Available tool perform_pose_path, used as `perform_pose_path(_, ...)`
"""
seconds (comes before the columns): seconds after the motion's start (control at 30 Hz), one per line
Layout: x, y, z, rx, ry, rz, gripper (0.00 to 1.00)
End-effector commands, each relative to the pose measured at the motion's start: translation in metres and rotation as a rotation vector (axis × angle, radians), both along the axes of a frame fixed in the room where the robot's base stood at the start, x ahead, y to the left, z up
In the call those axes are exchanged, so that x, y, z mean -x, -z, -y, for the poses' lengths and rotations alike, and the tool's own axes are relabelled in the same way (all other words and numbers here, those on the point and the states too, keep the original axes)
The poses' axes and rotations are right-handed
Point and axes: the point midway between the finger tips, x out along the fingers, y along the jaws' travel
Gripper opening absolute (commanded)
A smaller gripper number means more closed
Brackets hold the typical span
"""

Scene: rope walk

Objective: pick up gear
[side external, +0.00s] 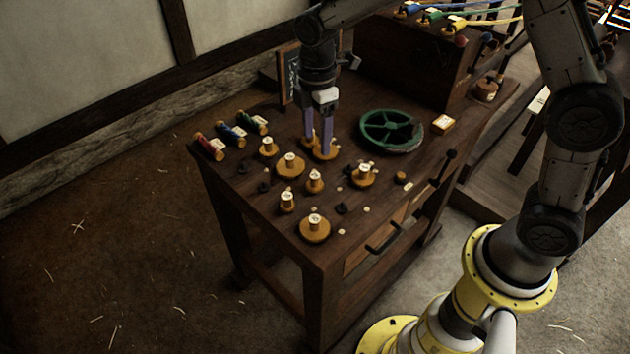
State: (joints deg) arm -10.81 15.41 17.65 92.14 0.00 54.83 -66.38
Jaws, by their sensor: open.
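Several orange-brown round pieces with pale-topped hubs, which look like gears, stand on the dark wooden table (262,205). My gripper (318,146) points down with its two purple fingers apart. The fingers are low over one of these gears (325,155), at the back of the group. They partly hide it, and I cannot tell whether they touch it. Other gears stand nearby: one wide gear (290,171), one at the right (363,180) and one at the front corner (314,234).
Red, blue and green spools (230,136) lie at the left edge. Small dark and pale bits lie among the gears. A dark wooden cabinet (405,65) stands behind.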

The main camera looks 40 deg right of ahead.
Motion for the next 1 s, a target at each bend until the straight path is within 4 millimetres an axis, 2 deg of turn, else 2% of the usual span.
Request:
perform_pose_path(0.3, 0.001, 0.058, 0.001, 0.001, 0.001, -0.004, 0.66)
perform_pose_path(0.57, 0.0, 0.077, 0.001, 0.0, 0.002, -0.001, 0.66)
perform_pose_path(0.8, -0.004, 0.11, 0.002, 0.001, 0.002, -0.004, 0.66)
perform_pose_path(1.0, -0.005, 0.126, 0.001, 0.0, 0.002, 0.0, 0.66)
